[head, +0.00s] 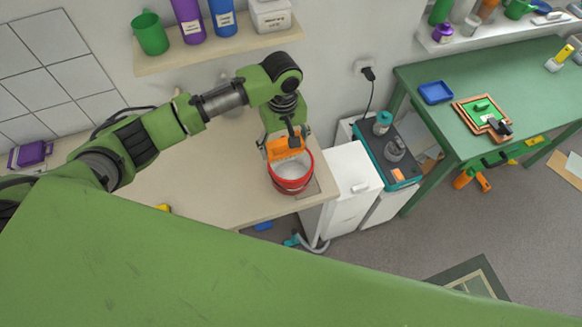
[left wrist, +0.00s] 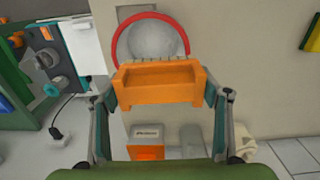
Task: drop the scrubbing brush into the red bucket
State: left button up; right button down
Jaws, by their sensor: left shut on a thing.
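The red bucket (head: 291,186) stands upright near the right end of the beige counter, with its pale inside showing. My left gripper (head: 286,143) is above the bucket's back edge, pointing down, shut on the orange scrubbing brush (head: 284,152). In the head view the brush overlaps the back of the rim; I cannot tell whether they touch. In the left wrist view the brush (left wrist: 160,83) lies crosswise between both fingers, its bristles toward the bucket. Part of the red rim (left wrist: 117,40) shows behind it. My right gripper is not in view.
The counter (head: 190,190) is mostly clear left of the bucket. A shelf (head: 215,48) with a green mug and bottles is on the wall behind. A white cabinet (head: 350,185) stands right of the counter, and a green table (head: 450,115) farther right.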

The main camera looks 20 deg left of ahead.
pick_arm(q)
jog(key=o, duration=1.1)
jog(key=shift+w, duration=0.1)
jog(key=shift+r, duration=0.1)
notch_tip(320, 180, up, 12)
jog(key=shift+f, duration=0.1)
